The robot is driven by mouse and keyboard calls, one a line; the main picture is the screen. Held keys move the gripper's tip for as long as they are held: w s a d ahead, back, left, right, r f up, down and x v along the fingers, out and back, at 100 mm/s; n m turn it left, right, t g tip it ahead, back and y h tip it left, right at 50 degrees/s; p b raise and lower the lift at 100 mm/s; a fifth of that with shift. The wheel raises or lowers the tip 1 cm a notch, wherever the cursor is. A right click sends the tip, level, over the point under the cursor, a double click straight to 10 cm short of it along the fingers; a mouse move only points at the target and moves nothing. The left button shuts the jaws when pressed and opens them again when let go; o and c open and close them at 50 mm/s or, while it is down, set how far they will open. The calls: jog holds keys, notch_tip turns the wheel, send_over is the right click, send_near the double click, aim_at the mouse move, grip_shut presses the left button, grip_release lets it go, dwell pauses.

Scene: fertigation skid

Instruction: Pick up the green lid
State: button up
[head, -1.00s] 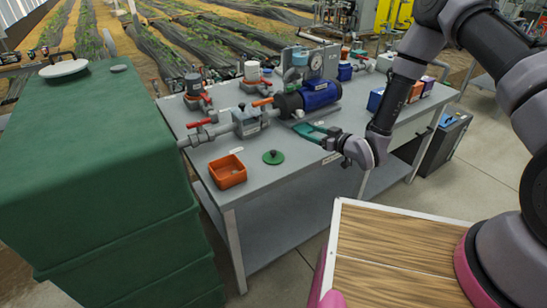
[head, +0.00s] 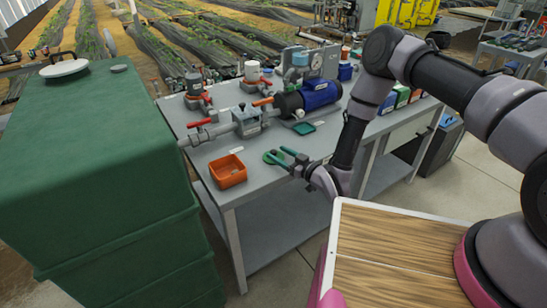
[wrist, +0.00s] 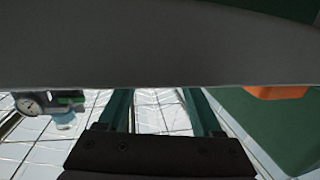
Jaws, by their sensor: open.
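I cannot make out the lid there.
The orange tray (head: 228,172) sits left of the lid, near the bench's front edge. A large green tank (head: 110,170) stands left of the bench (head: 262,193).

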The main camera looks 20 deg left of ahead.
aim_at(276, 152)
jog(key=x, duration=0.3)
jog(key=shift+a, duration=0.15)
grip_shut()
